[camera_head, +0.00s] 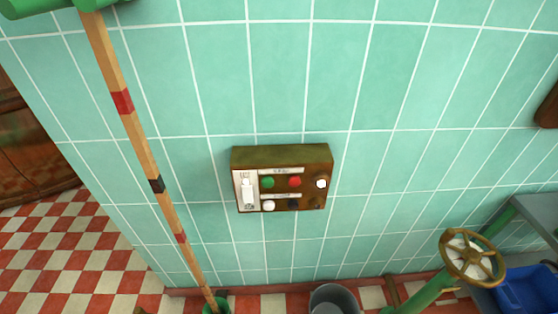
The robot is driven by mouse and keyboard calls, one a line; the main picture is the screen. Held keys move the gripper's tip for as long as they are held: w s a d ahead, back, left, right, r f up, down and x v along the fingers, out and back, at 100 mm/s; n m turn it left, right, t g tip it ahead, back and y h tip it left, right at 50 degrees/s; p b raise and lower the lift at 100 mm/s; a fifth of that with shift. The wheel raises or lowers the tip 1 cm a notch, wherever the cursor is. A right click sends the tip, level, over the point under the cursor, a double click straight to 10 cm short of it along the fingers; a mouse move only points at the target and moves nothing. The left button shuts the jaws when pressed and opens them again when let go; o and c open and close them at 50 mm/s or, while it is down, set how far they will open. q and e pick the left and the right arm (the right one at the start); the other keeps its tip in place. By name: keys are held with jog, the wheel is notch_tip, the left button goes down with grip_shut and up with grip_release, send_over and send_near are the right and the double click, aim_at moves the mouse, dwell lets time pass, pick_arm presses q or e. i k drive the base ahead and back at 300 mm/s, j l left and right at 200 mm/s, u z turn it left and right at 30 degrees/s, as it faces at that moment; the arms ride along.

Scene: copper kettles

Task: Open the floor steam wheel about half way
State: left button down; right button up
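The steam wheel (472,256) is a brass-coloured handwheel with spokes at the lower right. It sits at the upper end of a slanted green pipe (430,291) that rises from the floor area. A pale face shows behind its spokes. How far the wheel is turned cannot be told. Neither of my grippers is in view.
A control box (282,178) with coloured buttons and a lever is on the green tiled wall. A wooden pole (139,141) with red and black bands stands at left. A grey bucket (333,300) is at the bottom. A blue bin (530,288) and grey table (537,211) are right of the wheel.

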aim_at(471, 256)
jog(key=z, duration=1.75)
